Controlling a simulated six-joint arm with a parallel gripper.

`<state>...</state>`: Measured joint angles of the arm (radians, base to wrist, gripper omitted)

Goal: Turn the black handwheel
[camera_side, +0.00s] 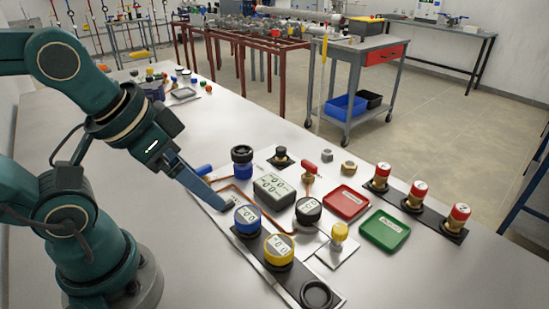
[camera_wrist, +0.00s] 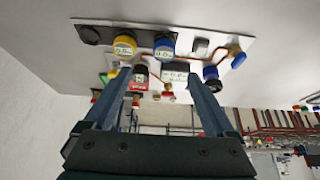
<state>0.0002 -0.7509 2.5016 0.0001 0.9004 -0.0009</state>
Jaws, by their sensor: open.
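The black handwheel (camera_side: 317,293) looks like a dark round ring at the near end of the panel strip in the side view, beyond the yellow gauge. It also shows in the wrist view (camera_wrist: 90,35) at the top left, outside my fingers. My gripper (camera_side: 222,206) points down at the panel's left part, close to the blue gauge (camera_side: 248,218) and apart from the handwheel. In the wrist view my gripper (camera_wrist: 158,76) has its two fingers wide apart. Nothing is held between them.
The yellow gauge (camera_side: 279,250) stands between the blue gauge and the handwheel. A black-topped blue knob (camera_side: 241,154), a grey display box (camera_side: 274,188) and a black gauge (camera_side: 308,209) stand nearby. Red (camera_side: 346,202) and green (camera_side: 384,230) trays lie right. The front right of the bench is clear.

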